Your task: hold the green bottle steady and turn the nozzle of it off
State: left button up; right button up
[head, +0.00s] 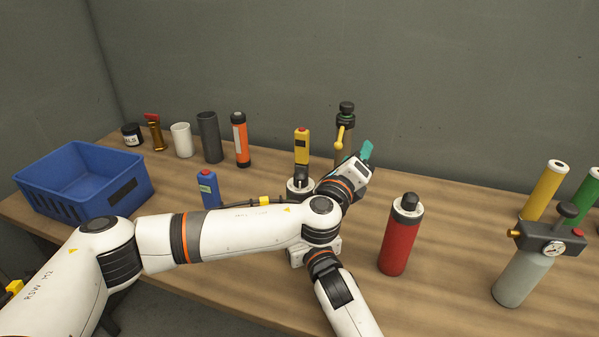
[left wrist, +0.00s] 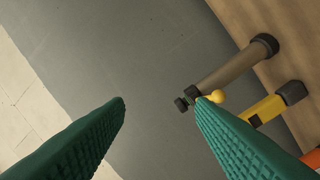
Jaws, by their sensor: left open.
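A brownish bottle (head: 345,142) with a black top and a yellow lever (head: 340,136) stands at the back of the table. In the left wrist view the bottle (left wrist: 226,68) lies beyond my fingers, and one fingertip overlaps its top near the yellow lever. I cannot tell whether they touch. A green cylinder (head: 588,188) with a white cap is at the far right, partly cut off. My left gripper (head: 366,152) is in front of the brownish bottle and partly covers it. Its teal fingers are apart and empty in the left wrist view (left wrist: 160,105). My right gripper is not visible.
A yellow device (head: 302,137) stands left of the brownish bottle. A red cylinder (head: 398,246) and a grey cylinder with a gauge (head: 523,275) stand to the right. A blue crate (head: 110,207) and several canisters are on the left. Bare table lies between the red and grey cylinders.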

aim_at(299, 173)
pick_arm(q)
jog(key=s+a+f+m+t+y, duration=0.1)
jog(key=s+a+f+m+y, duration=0.25)
jog(key=s+a+y, duration=0.7)
jog(key=w, duration=1)
jog(key=shift+a+r, duration=0.15)
jog(key=shift+a, duration=0.25)
jog(key=c, duration=1)
